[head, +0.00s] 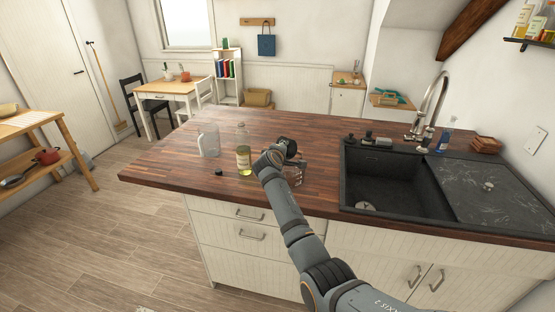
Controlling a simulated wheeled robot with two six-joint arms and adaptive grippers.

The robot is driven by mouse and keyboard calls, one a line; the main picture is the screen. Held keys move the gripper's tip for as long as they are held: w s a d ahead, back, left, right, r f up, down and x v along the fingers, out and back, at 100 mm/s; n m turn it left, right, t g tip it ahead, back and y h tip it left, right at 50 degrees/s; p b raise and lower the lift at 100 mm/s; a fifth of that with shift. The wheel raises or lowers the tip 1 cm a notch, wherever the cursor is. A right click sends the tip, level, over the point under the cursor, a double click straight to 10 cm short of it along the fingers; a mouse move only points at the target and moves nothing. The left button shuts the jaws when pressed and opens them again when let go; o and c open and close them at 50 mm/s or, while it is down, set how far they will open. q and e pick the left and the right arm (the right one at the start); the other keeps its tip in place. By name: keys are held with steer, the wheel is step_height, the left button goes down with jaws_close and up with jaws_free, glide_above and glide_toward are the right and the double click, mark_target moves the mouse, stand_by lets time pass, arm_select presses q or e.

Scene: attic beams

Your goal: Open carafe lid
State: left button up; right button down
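A clear glass vessel (295,176), probably the carafe, stands on the dark wood counter near its front edge, partly hidden by my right arm. My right gripper (289,148) is at the top of this vessel, seen small and dark beyond my wrist. I cannot tell if it touches the vessel, and the fingertips are not clear. A lid cannot be made out apart from the dark gripper parts. My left gripper is not in view.
A bottle with yellowish contents (243,158) stands just left of my wrist. A clear glass jug (208,141) is further left, with a small black cap (218,172) in front. A black sink (385,180) with a tall faucet (434,98) lies right. The counter's left end is clear.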

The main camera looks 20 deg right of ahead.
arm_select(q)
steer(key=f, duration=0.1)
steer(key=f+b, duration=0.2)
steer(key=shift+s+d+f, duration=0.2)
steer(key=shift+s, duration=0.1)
arm_select(e)
steer(key=shift+s+a+f+n+t+h, duration=0.2)
steer(key=shift+s+a+n+t+h, duration=0.1)
steer(key=shift+t+h, duration=0.25)
steer(key=c, duration=0.9)
jaws_free()
steer(key=v, duration=0.7)
steer(key=shift+s, duration=0.2)
